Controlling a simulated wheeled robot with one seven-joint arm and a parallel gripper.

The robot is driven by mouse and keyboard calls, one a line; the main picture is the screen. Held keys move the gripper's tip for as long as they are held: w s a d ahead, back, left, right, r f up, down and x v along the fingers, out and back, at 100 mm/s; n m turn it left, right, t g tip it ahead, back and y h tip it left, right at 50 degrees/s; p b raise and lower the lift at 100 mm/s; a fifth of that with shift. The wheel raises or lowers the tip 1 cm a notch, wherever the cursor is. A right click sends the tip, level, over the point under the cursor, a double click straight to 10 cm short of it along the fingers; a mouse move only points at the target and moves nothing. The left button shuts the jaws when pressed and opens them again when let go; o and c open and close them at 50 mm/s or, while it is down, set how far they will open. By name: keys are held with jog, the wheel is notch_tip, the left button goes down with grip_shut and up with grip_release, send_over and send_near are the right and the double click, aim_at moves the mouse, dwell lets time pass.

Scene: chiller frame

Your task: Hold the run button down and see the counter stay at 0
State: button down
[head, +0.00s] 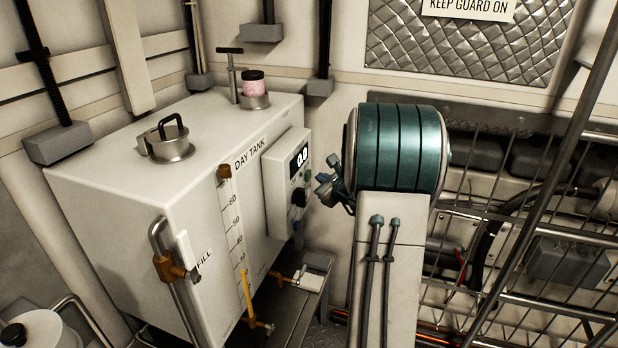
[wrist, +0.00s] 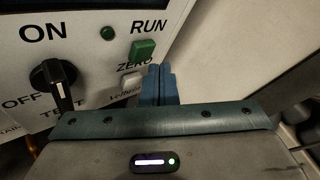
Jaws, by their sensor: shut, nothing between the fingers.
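The control box (head: 283,190) on the day tank's side has a dark display (head: 299,160) that appears to read 0.0. In the wrist view, the square green run button (wrist: 143,49) sits under the word RUN. A white button (wrist: 131,84) is by the word ZERO. A black knob (wrist: 55,84) has its white mark pointing down, towards TEST. My gripper (wrist: 158,69) is shut and empty, its blue fingertips just below and right of the run button. I cannot tell whether they touch the panel. In the head view my gripper (head: 325,190) is beside the box.
A small round green lamp (wrist: 108,33) is left of the run button and looks dim. The day tank (head: 130,200) carries a cap, a sight gauge and pipework. A wire rack (head: 540,240) and a metal guard panel (head: 465,45) are on the right.

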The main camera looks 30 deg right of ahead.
jog(key=s+d, duration=0.1)
jog(key=s, duration=0.1)
jog(key=s+d, duration=0.1)
jog(key=d, duration=0.1)
jog(key=shift+s+d, duration=0.15)
jog(key=shift+s, duration=0.2)
dwell(0.6)
